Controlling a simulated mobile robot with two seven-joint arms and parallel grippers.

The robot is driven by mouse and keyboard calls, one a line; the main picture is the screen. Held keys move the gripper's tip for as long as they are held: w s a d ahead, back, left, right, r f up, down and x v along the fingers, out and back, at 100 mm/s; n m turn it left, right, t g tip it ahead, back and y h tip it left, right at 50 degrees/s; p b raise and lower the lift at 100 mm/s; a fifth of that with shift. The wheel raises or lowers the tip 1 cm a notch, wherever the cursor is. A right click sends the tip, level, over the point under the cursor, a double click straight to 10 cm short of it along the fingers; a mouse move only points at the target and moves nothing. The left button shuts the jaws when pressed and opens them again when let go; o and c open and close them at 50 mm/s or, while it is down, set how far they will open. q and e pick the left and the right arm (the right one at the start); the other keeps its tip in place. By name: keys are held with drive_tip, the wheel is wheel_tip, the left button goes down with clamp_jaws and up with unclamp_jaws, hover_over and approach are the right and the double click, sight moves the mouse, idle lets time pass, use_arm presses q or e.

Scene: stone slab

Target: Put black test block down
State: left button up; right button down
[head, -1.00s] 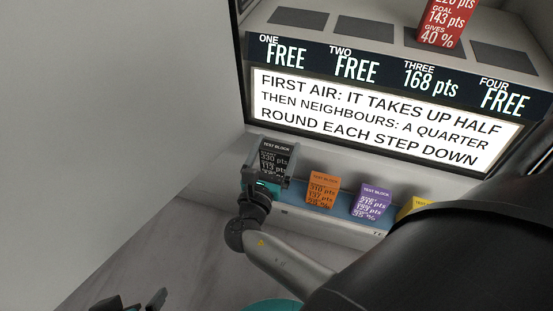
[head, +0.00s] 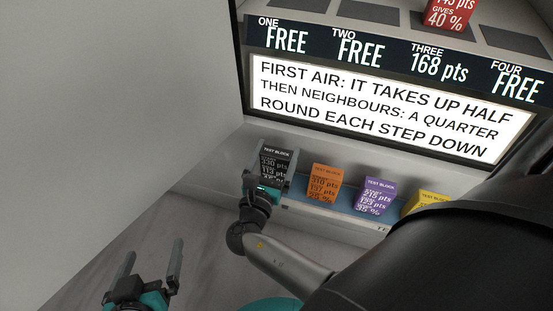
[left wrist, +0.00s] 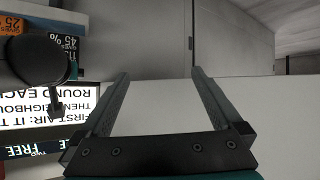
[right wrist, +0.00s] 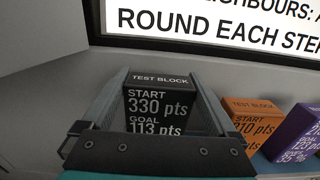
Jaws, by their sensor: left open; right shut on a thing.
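The black test block (head: 275,163), marked START 330 pts and GOAL 113 pts, is upright between the fingers of my right gripper (head: 270,176). It is at the left end of a row of coloured test blocks. In the right wrist view the block (right wrist: 156,104) sits between both fingers. Its base is hidden, so I cannot tell whether it touches the blue strip (head: 296,189). My left gripper (head: 152,254) is open and empty at lower left, away from the blocks. In the left wrist view its fingers (left wrist: 160,76) are apart with nothing between them.
Orange (head: 324,183), purple (head: 373,195) and yellow (head: 426,202) test blocks stand to the right. A lit sign (head: 375,110) is behind them. Above it, a red block (head: 450,14) stands on a shelf with dark pads. A pale wall (head: 120,90) rises on the left.

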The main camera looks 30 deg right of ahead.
drive_tip(key=shift+f+b, duration=0.45)
drive_tip(key=shift+f, duration=0.35)
use_arm(q)
drive_tip(key=shift+w+d+r+t+h, duration=0.1)
drive_tip(key=shift+d+r+t+h, duration=0.25)
drive_tip(key=shift+d+t, duration=0.3)
drive_tip(key=shift+d+r+t+h, duration=0.25)
drive_tip(key=shift+d+r+t, duration=0.1)
drive_tip(key=shift+d+t, duration=0.25)
use_arm(e)
drive_tip(key=shift+f, duration=0.25)
drive_tip(key=shift+f, duration=0.1)
drive_tip(key=shift+f+b, duration=0.15)
drive_tip(key=shift+b, duration=0.2)
unclamp_jaws()
use_arm(q)
drive_tip(key=shift+r+t, duration=0.1)
drive_tip(key=shift+t, duration=0.15)
